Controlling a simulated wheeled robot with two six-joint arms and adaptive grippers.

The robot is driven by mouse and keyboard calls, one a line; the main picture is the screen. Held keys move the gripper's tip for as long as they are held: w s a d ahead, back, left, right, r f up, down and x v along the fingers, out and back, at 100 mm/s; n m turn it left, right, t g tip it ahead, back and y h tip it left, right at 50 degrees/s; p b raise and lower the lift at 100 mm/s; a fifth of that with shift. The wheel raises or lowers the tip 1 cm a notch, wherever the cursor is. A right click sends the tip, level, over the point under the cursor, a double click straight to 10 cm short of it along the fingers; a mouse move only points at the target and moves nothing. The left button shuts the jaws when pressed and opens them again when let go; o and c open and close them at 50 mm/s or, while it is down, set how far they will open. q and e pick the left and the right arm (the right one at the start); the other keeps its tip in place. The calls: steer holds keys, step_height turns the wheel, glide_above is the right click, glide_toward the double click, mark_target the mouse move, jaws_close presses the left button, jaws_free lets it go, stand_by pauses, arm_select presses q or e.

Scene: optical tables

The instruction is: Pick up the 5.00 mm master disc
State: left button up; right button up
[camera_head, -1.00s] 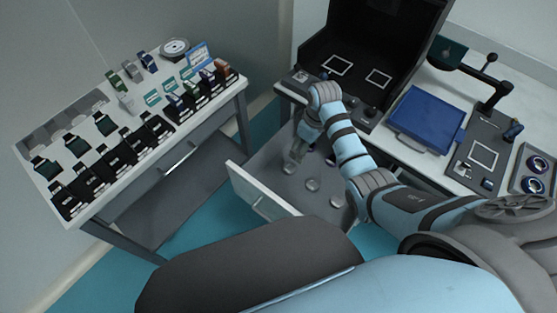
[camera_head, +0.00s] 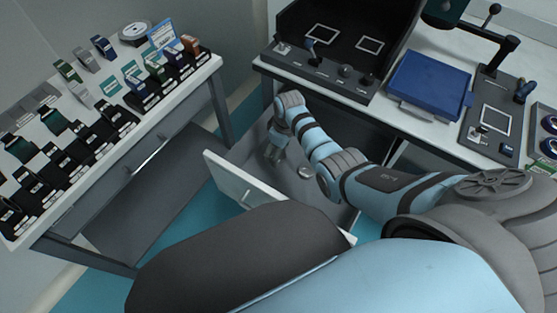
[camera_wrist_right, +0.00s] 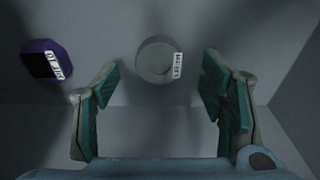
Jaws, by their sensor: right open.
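A round light-grey disc (camera_wrist_right: 156,61) with a small white label on its right side lies on the drawer floor in the right wrist view. The label is too small and tilted to read surely, so I cannot tell whether it is the 5.00 mm master disc. My right gripper (camera_wrist_right: 161,66) is open, with its green-padded fingers on either side of the disc in the picture and nothing held. In the head view my right gripper (camera_head: 272,152) reaches down into the open drawer. My left gripper is not in view.
A dark purple labelled block (camera_wrist_right: 45,60) lies left of the disc. The drawer's front panel (camera_head: 235,183) and side walls (camera_wrist_right: 298,88) bound the space. A bench with a blue case (camera_head: 430,84) stands above. A side table (camera_head: 60,195) holds several small labelled items.

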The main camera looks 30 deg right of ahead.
step_height(320, 180, down, 2)
steer(key=shift+w+f+b, duration=0.15)
steer(key=shift+b, duration=0.2)
steer(key=shift+c, duration=0.2)
steer(key=shift+r, duration=0.2)
steer(key=c, duration=1.4)
